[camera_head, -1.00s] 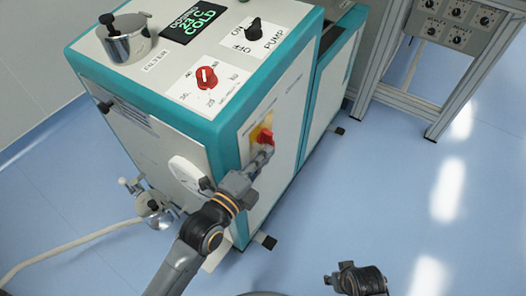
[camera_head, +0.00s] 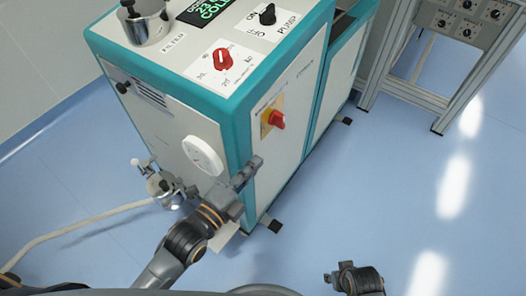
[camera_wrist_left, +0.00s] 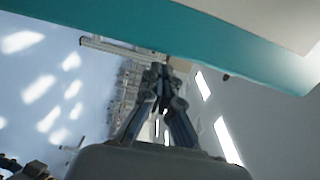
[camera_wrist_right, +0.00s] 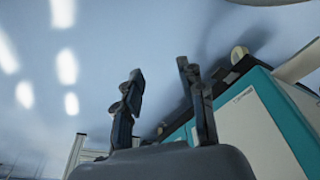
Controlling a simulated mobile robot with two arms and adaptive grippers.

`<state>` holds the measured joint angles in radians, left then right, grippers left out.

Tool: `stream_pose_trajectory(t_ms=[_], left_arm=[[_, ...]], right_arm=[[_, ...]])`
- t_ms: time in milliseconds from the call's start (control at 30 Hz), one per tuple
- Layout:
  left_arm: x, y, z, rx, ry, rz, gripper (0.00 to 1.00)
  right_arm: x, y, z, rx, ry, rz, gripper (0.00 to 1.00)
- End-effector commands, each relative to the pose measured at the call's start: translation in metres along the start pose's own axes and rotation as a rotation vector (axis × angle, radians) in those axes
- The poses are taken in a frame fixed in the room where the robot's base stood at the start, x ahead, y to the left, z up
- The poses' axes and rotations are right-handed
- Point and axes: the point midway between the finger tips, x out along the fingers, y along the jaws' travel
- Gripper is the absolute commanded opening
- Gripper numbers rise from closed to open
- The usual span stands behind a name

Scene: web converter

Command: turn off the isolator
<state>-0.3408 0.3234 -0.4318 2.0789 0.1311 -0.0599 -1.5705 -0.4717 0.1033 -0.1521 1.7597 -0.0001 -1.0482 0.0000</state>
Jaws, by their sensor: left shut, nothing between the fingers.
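The isolator is a red rotary handle (camera_head: 277,120) on a yellow plate (camera_head: 265,127), on the white side panel of the teal-edged machine (camera_head: 287,85). Its handle sticks out from the panel; I cannot tell its exact switch position. My left gripper (camera_head: 257,163) is shut and empty, below and left of the isolator, apart from it, near the machine's corner. It also shows shut in the left wrist view (camera_wrist_left: 160,70), where the isolator is not visible. My right gripper is open and empty in the right wrist view (camera_wrist_right: 159,76); the right arm shows low in the head view.
A red dial (camera_head: 222,59) and a black pump switch (camera_head: 267,14) sit on the machine's top, beside a metal pot (camera_head: 147,24). A white round gauge (camera_head: 203,155) and a valve with hose (camera_head: 163,187) are on its left side. Blue floor on the right is clear.

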Motion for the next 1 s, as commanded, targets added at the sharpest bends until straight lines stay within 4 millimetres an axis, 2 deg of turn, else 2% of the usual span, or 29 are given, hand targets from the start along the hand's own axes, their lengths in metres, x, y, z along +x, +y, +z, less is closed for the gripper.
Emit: stream_pose_trajectory(t_ms=[100, 233, 400, 667, 767, 867, 967, 1000], left_arm=[[-0.022, 0.005, 0.000, 0.000, 0.001, 0.004, 0.00], [-0.038, 0.009, 0.000, -0.002, -0.001, 0.003, 0.00], [-0.046, 0.009, 0.000, -0.001, 0.000, 0.000, 0.00], [-0.046, 0.009, 0.000, -0.001, 0.000, -0.001, 0.00], [-0.046, 0.012, 0.001, -0.010, -0.003, 0.007, 0.00], [-0.045, 0.026, 0.006, -0.062, -0.022, 0.053, 0.00], [-0.046, 0.055, 0.015, -0.179, -0.068, 0.149, 0.00], [-0.048, 0.070, 0.021, -0.243, -0.096, 0.197, 0.00]], right_arm=[[0.001, 0.002, -0.006, 0.000, 0.009, 0.003, 0.40], [0.004, 0.002, -0.002, 0.000, 0.003, 0.003, 0.40], [0.007, 0.001, 0.004, 0.000, -0.008, 0.002, 0.40], [0.007, 0.001, 0.005, 0.000, -0.008, 0.001, 0.40], [0.006, 0.001, 0.008, -0.001, -0.014, 0.001, 0.20], [0.006, 0.001, 0.007, -0.001, -0.012, 0.001, 0.00], [0.006, 0.001, 0.006, -0.001, -0.011, 0.001, 0.00], [0.006, 0.001, 0.006, -0.001, -0.011, 0.001, 0.00]])
